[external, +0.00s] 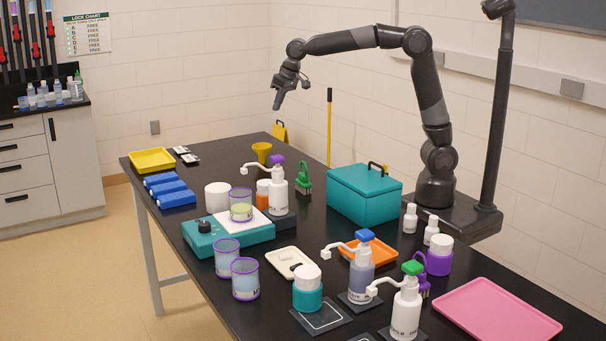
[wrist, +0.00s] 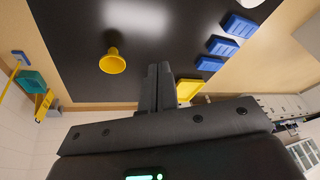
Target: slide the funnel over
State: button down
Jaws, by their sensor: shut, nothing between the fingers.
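The yellow funnel (external: 262,152) stands on the black table near its far end, in the external view. It also shows in the wrist view (wrist: 113,62), to the left of my fingers and apart from them. My gripper (external: 278,106) is raised above the far part of the table, pointing down, a little to the right of the funnel in the external view. In the wrist view its two fingers (wrist: 159,70) are closed together with nothing between them.
A yellow tray (external: 152,160) and blue blocks (external: 170,190) lie along the table's left edge. A white pump bottle with a purple top (external: 278,194), a green clip-like item (external: 304,180) and a teal box (external: 364,196) stand nearer. Bare tabletop lies around the funnel.

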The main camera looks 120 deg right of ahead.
jog(key=s+d+f+m+g, duration=0.15)
jog(key=d+f, duration=0.25)
jog(key=d, duration=0.6)
jog(key=s+d+f+m+g+h, duration=0.1)
jog(key=s+d+f+m, duration=0.2)
jog(key=d, duration=0.6)
jog(key=d+f+m+g, duration=0.15)
jog(key=d+f, duration=0.35)
jog(key=d, duration=0.5)
jog(key=shift+t, duration=0.5)
jog(key=f, duration=0.9)
jog(key=shift+s+d+f, duration=0.15)
jog(key=shift+d+f, duration=0.15)
jog(key=shift+f, duration=0.05)
jog(key=shift+a, duration=0.8)
jog(key=shift+a, duration=0.1)
jog(key=a, duration=2)
jog(key=shift+a, duration=0.1)
